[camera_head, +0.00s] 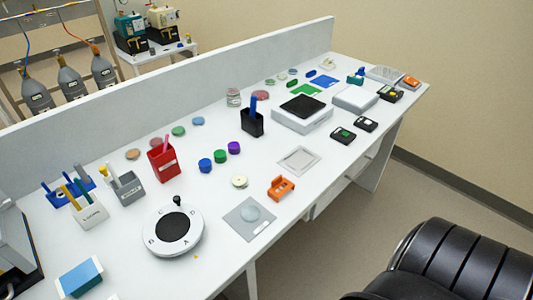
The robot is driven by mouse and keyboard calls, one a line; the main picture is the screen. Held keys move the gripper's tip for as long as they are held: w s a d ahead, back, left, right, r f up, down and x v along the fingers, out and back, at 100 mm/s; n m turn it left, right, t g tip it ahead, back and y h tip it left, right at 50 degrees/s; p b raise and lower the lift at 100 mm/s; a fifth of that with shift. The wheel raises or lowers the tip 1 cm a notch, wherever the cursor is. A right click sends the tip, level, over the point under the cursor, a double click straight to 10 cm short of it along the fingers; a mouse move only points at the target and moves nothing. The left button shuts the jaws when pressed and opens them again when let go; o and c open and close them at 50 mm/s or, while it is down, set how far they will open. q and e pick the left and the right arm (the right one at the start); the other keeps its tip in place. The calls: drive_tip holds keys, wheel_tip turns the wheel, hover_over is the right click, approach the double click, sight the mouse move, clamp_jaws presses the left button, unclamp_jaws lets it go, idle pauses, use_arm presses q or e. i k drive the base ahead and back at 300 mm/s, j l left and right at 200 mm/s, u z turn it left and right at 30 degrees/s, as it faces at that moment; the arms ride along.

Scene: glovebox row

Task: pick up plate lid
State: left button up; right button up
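A flat, pale, clear-looking rectangular piece (298,160) with a raised rim lies on the white bench right of the middle; it looks like the plate lid, though I cannot be sure. An orange holder (281,188) stands between these two, close to the bench edge. Neither of my grippers shows in the head view.
The white bench (325,196) has a low back wall (150,107). A round white device (150,245), red cup (163,162), black cup (252,122) and several coloured caps stand around. White boxy devices (302,121) stand farther right. A black chair (450,265) is at lower right.

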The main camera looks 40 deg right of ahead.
sight(250, 213)
drive_tip(key=z, duration=1.05)
